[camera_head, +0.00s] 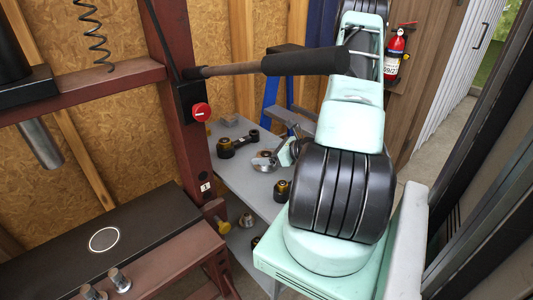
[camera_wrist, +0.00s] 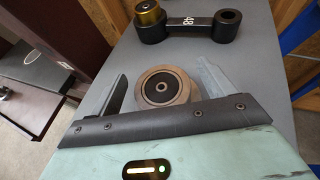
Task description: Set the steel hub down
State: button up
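The steel hub (camera_wrist: 162,88) is a round grey-brown disc with a dark centre bore. In the wrist view it stands between the two fingers of my gripper (camera_wrist: 162,70). A gap shows between the hub and each finger, so my gripper looks open around it. The hub appears to rest flat on the grey bench top (camera_wrist: 255,110). In the head view the hub (camera_head: 264,161) is a small disc on the bench, beside my gripper (camera_head: 280,154). Its underside is hidden.
A black link arm marked 48 (camera_wrist: 190,26), with an amber bushing at one end, lies beyond the hub. A black-and-amber part (camera_head: 282,190) sits near the bench's front edge. A red press frame (camera_head: 180,110) stands at left, its lever (camera_head: 300,62) reaching across.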

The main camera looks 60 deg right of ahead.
jog(key=shift+r, duration=0.25)
jog(key=b+v, duration=0.1)
jog(key=v, duration=1.1)
jog(key=shift+f+b, duration=0.1)
jog(key=shift+b, duration=0.3)
